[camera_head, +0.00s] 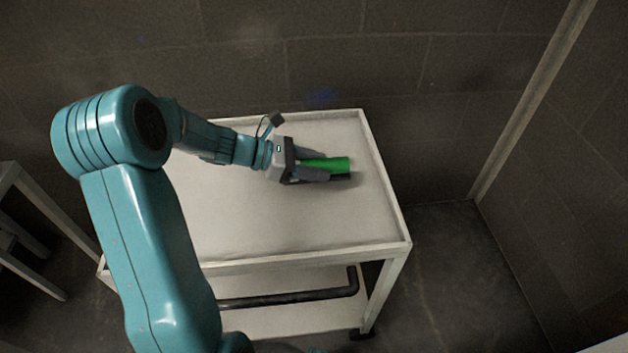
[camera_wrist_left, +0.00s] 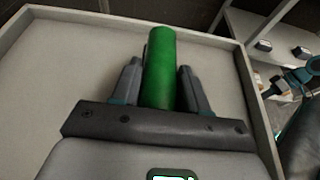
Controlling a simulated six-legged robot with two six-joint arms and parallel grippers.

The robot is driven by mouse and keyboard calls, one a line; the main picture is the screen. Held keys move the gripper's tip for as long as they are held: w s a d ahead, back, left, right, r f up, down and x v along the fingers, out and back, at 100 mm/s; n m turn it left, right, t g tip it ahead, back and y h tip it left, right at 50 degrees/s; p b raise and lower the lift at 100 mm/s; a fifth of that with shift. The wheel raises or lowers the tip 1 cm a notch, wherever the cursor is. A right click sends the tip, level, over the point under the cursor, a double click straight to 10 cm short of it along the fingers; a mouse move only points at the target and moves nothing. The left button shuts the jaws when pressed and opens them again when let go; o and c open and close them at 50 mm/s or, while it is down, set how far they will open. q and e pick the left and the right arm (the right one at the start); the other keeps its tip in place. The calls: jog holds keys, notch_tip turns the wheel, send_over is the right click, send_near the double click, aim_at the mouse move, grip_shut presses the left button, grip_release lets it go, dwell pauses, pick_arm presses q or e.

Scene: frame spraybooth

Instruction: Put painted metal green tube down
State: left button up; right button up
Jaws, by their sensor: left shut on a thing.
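The green tube (camera_head: 338,165) is a short, bright green cylinder over the right part of the white cart's top (camera_head: 250,225). My left gripper (camera_head: 318,167) is shut on it. In the left wrist view the tube (camera_wrist_left: 160,65) stands out between the two fingers of the left gripper (camera_wrist_left: 158,85), one on each side. The tube is low over the tray surface; I cannot tell if it touches it. The tube's near end is hidden by the gripper. My right gripper is not in view.
The cart top has a raised rim and is otherwise bare. A dark bent pipe (camera_head: 290,298) lies on the cart's lower shelf. A grey-brown block wall (camera_head: 330,65) stands close behind the cart. Another light frame (camera_head: 35,225) stands at the left. Floor is free to the right.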

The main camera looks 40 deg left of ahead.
aim_at(315, 189)
pick_arm(q)
notch_tip(315, 189, down, 4)
jog(key=shift+f+b, duration=0.2)
jog(key=shift+b, duration=0.3)
jog(key=shift+r, duration=0.1)
jog(key=shift+f, duration=0.25)
jog(key=o, duration=1.2)
jog(key=shift+o, duration=0.2)
jog(key=shift+r, duration=0.1)
